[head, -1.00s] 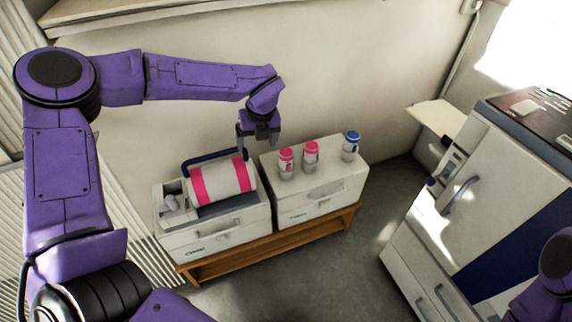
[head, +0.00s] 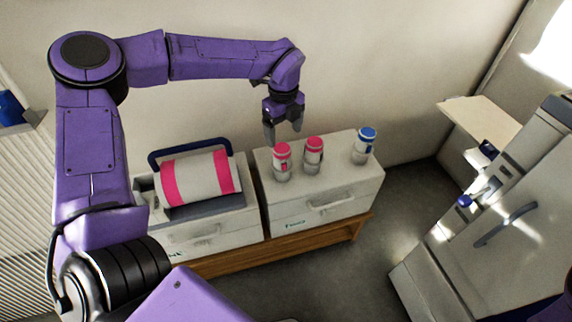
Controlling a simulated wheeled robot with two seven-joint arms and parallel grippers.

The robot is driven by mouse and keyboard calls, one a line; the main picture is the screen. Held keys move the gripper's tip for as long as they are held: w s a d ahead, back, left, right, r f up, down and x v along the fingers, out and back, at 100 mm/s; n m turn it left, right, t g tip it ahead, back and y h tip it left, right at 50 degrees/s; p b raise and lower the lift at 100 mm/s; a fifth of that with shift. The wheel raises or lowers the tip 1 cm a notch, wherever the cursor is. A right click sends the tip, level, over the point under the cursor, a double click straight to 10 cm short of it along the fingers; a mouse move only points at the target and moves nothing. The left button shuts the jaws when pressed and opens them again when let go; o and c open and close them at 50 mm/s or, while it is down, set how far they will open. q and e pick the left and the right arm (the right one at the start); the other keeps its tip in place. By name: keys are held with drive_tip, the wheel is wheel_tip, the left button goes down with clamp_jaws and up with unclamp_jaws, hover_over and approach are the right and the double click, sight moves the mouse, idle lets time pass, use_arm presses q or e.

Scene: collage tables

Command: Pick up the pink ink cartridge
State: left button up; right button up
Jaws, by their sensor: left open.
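Two pink-capped ink cartridges stand upright on the right white cabinet: a left one (head: 282,162) and a right one (head: 313,155). Both have pale bodies with pink bands. My left gripper (head: 283,134) is open and points down, its fingers just above or behind the left pink cartridge. The gap between them in depth is hard to tell. Nothing is between its fingers. My right gripper is out of view.
A blue-capped cartridge (head: 363,146) stands at the right on the same cabinet (head: 340,183). A machine with a pink-banded drum (head: 198,178) and dark handle is to the left. A wooden stand (head: 330,236) carries both. A large white machine (head: 480,240) stands at far right.

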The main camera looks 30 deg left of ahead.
sight(282, 148)
use_arm(q)
drive_tip(key=f, duration=0.5)
drive_tip(key=s+f+b, duration=0.1)
drive_tip(key=f, duration=0.2)
drive_tip(key=shift+a, duration=0.1)
drive_tip(key=shift+f, duration=0.3)
drive_tip(key=c, duration=1.2)
